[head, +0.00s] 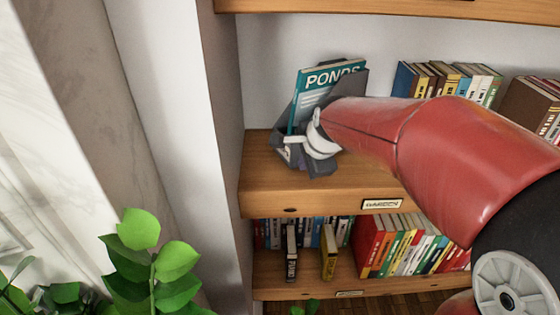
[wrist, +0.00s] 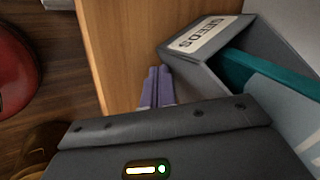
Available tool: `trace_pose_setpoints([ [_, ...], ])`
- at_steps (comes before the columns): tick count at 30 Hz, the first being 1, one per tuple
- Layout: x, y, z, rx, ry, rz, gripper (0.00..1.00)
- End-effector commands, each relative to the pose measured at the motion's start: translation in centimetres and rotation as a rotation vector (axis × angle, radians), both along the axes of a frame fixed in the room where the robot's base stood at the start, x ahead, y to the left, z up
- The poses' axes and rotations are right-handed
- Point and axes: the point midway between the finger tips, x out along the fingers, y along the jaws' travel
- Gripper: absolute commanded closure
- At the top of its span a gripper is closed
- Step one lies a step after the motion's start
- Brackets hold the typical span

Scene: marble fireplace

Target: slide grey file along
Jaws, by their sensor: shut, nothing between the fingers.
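The grey file (wrist: 225,62) is an upright open holder with a pale SEEDS label, standing on the wooden shelf. A teal book marked PONDS (head: 312,82) stands in it. In the head view the grey file (head: 353,82) is partly hidden behind my arm and wrist. My gripper (wrist: 157,76) is shut and empty, its purplish fingers together just beside the labelled end of the file. In the wrist view they lie left of and below the label. I cannot tell whether they touch the file. In the head view the fingertips are hard to make out.
The wooden shelf (head: 262,185) ends at a front edge with a name plate. Several books (head: 448,80) stand farther right on it. A lower shelf holds more books (head: 405,242). A white wall panel closes the left side, and a leafy plant (head: 150,265) stands lower left.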

Motion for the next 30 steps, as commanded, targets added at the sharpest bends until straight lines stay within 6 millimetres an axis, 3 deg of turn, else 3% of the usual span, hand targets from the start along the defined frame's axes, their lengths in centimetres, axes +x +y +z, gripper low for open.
trace_pose_setpoints([
  [30, -0.1, 3.1, -0.1, 0.000, 0.000, 0.001, 1.00],
])
